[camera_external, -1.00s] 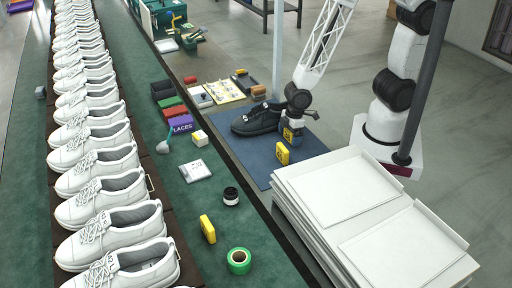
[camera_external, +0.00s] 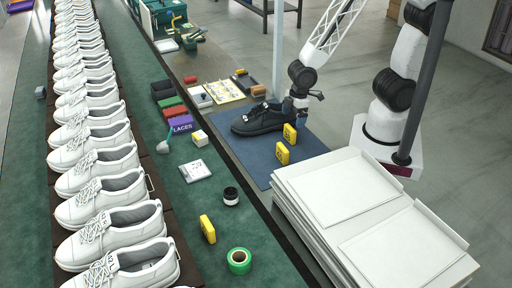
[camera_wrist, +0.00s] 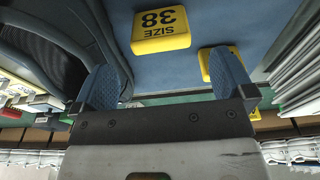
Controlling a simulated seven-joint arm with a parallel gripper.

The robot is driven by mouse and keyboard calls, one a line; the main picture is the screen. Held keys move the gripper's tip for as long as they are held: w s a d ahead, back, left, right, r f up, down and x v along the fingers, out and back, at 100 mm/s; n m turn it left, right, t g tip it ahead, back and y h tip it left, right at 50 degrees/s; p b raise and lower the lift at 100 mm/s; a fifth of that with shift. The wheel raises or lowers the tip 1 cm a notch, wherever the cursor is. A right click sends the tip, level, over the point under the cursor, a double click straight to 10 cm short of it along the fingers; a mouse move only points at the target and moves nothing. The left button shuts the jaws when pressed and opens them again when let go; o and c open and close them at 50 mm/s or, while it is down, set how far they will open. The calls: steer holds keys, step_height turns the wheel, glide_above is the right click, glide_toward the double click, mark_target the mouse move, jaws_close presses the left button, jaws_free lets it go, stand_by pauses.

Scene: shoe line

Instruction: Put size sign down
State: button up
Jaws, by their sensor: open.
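A yellow size sign (camera_external: 290,133) stands on the blue mat (camera_external: 268,174), beside the black shoe (camera_external: 258,121). A second yellow sign (camera_external: 282,153) stands nearer the mat's front edge. My gripper (camera_external: 297,106) is open and empty, just behind the first sign and clear of it, beside the shoe. In the wrist view, both blue fingers of my gripper (camera_wrist: 167,70) are spread apart. A sign reading SIZE 38 (camera_wrist: 160,30) appears upside down beyond them. Another yellow sign (camera_wrist: 214,64) is partly hidden by the right finger. The shoe (camera_wrist: 52,45) fills the left side.
White box lids (camera_external: 340,190) are stacked right of the mat. Several white shoes (camera_external: 105,200) line the left belt. A third yellow block (camera_external: 208,229), green tape (camera_external: 239,260) and small boxes (camera_external: 181,124) lie on the green surface.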

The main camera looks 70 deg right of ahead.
steer(key=shift+s+d+r, duration=0.1)
steer(key=shift+r, duration=0.75)
steer(key=shift+s+d+r, duration=0.1)
steer(key=shift+r, duration=0.75)
steer(key=d+r+m, duration=0.4)
steer(key=d+r, duration=0.9)
steer(key=d, duration=0.1)
steer(key=s+d+r+m, duration=0.2)
steer(key=s+d+r, duration=0.2)
steer(key=d+r, duration=0.1)
steer(key=s+d+r+m+t+h, duration=0.1)
steer(key=s+d+r+m, duration=0.2)
steer(key=d, duration=0.5)
step_height(320, 180, up, 2)
steer(key=shift+s+r, duration=0.15)
steer(key=shift+s, duration=0.7)
steer(key=shift+d, duration=0.1)
